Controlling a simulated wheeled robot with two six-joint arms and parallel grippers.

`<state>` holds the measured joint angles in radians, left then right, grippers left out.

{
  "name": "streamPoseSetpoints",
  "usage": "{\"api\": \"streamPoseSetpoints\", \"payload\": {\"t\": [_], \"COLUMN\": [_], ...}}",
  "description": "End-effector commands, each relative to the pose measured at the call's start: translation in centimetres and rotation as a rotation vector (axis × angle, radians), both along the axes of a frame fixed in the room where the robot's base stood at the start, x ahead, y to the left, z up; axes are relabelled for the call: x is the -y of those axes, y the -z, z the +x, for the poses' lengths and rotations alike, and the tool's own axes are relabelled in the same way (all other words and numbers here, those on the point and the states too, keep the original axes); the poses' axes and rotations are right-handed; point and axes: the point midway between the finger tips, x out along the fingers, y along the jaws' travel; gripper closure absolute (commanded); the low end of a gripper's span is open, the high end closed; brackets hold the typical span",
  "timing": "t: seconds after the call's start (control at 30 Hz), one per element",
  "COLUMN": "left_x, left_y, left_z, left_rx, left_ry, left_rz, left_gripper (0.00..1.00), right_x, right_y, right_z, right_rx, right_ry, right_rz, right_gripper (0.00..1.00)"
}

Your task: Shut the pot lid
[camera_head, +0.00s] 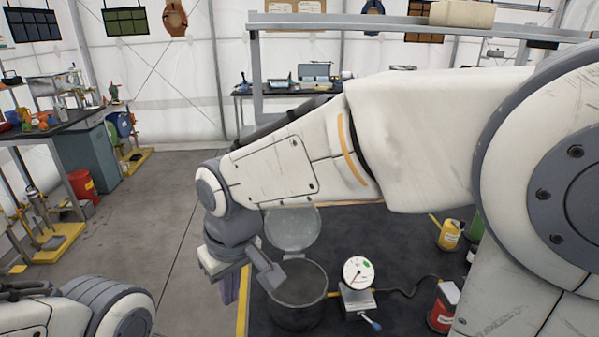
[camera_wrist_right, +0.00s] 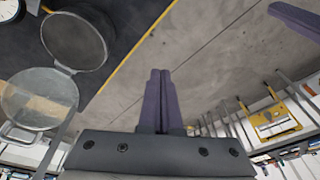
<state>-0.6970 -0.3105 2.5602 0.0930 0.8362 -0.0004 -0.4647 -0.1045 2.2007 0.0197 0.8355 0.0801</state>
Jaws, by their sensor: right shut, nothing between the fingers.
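The dark grey pot (camera_head: 299,312) stands on the dark mat in the head view, left of a round white gauge. Its lighter grey round lid (camera_head: 293,228) is raised open at the pot's far side. In the right wrist view the pot (camera_wrist_right: 78,42) and open lid (camera_wrist_right: 40,98) are at upper left. My right gripper (camera_head: 229,290) hangs left of the pot, apart from it and the lid. Its purple fingers (camera_wrist_right: 160,76) are shut together and empty. A purple finger of my left gripper (camera_wrist_right: 297,20) shows at the upper right edge; its jaws cannot be judged.
The gauge (camera_head: 357,272) on its stand is close to the pot's right side. Yellow (camera_head: 449,235) and red (camera_head: 442,308) containers stand farther right. A cluttered bench (camera_head: 55,124) and a red bucket (camera_head: 82,185) are at left. The grey floor (camera_head: 150,225) between is clear.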

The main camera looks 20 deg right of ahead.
Motion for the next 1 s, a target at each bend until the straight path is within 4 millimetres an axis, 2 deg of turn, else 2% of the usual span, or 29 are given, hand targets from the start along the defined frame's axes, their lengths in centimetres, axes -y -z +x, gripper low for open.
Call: {"api": "streamPoseSetpoints", "payload": {"t": [0.03, 0.1, 0.17, 0.2, 0.3, 0.33, 0.43, 0.57, 0.73, 1.0], "left_x": [0.0, 0.0, 0.0, 0.0, 0.0, 0.0, 0.0, 0.0, 0.0, 0.0], "left_y": [-0.1, -0.2, -0.3, -0.3, -0.4, -0.5, -0.5, -0.6, -1.0, -2.6], "left_z": [0.0, 0.0, 0.0, 0.0, 0.0, 0.0, 0.0, 0.0, 0.0, 0.0], "left_rx": [0.0, 0.0, 0.0, 0.0, 0.0, 0.0, 0.0, 0.0, 0.0, 0.0], "left_ry": [0.0, 0.0, 0.0, 0.0, 0.0, 0.0, 0.0, 0.0, 0.0, -0.001], "left_rz": [0.0, 0.0, 0.0, 0.0, 0.0, 0.0, 0.0, 0.0, 0.0, 0.0], "left_gripper": [0.49, 0.49, 0.49, 0.49, 0.49, 0.49, 0.49, 0.49, 0.49, 0.49], "right_x": [1.2, 3.5, 6.2, 8.1, 13.2, 14.6, 18.4, 21.2, 21.9, 22.7], "right_y": [-1.4, -3.3, -4.8, -5.7, -7.6, -8.1, -9.3, -10.1, -9.2, -4.8], "right_z": [4.6, 10.3, 14.7, 17.4, 22.5, 23.7, 26.4, 28.0, 29.0, 31.7], "right_rx": [0.043, 0.108, 0.162, 0.197, 0.273, 0.293, 0.344, 0.38, 0.386, 0.382], "right_ry": [0.091, 0.205, 0.299, 0.356, 0.484, 0.516, 0.597, 0.651, 0.661, 0.66], "right_rz": [0.005, 0.01, 0.011, 0.009, 0.001, 0.0, -0.009, -0.016, -0.018, -0.017], "right_gripper": [1.0, 1.0, 1.0, 1.0, 1.0, 1.0, 1.0, 1.0, 1.0, 1.0]}}
